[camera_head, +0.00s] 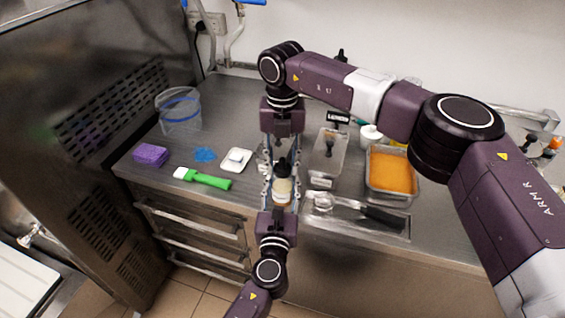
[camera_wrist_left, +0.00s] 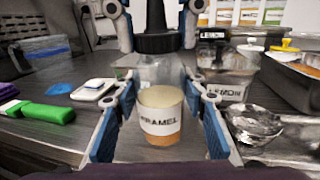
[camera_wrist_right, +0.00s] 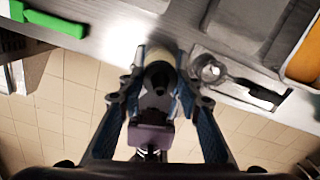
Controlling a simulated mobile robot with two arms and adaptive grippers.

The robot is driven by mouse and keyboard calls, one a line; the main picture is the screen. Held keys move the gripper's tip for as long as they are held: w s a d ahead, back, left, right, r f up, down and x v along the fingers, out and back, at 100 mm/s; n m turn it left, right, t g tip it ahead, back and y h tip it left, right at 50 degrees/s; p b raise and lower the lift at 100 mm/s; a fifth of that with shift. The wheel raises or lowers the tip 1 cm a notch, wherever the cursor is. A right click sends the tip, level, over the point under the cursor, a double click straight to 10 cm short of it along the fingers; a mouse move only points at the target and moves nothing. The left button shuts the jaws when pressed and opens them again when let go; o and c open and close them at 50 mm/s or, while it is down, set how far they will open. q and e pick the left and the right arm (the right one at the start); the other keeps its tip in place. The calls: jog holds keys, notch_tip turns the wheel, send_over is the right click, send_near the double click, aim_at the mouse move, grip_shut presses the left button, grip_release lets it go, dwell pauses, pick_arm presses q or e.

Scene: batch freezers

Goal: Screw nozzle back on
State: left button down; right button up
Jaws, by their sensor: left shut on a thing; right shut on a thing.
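A clear squeeze bottle (camera_head: 282,190) with a caramel label and tan contents stands upright over the counter's front edge; it fills the middle of the left wrist view (camera_wrist_left: 160,112). My left gripper (camera_head: 281,204) is shut around its body, blue pads at both sides. The black nozzle (camera_head: 283,169) is at the bottle's top, its dark collar (camera_wrist_left: 157,43) right over the clear shoulder. My right gripper (camera_head: 282,158) comes from above and is shut on the nozzle, which shows between its fingers in the right wrist view (camera_wrist_right: 156,92). I cannot tell whether the threads are engaged.
On the counter left are a purple sponge (camera_head: 150,155), a green-handled brush (camera_head: 206,179) and a white dish (camera_head: 236,160). To the right are a steel tray with a scoop (camera_head: 365,213), a lidded container (camera_head: 328,157) and an orange-filled pan (camera_head: 391,172).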

jog(key=m, duration=0.3)
jog(key=shift+w, duration=0.1)
jog(key=o, duration=1.3)
jog(key=shift+r, duration=2.3)
jog(key=shift+c, duration=0.4)
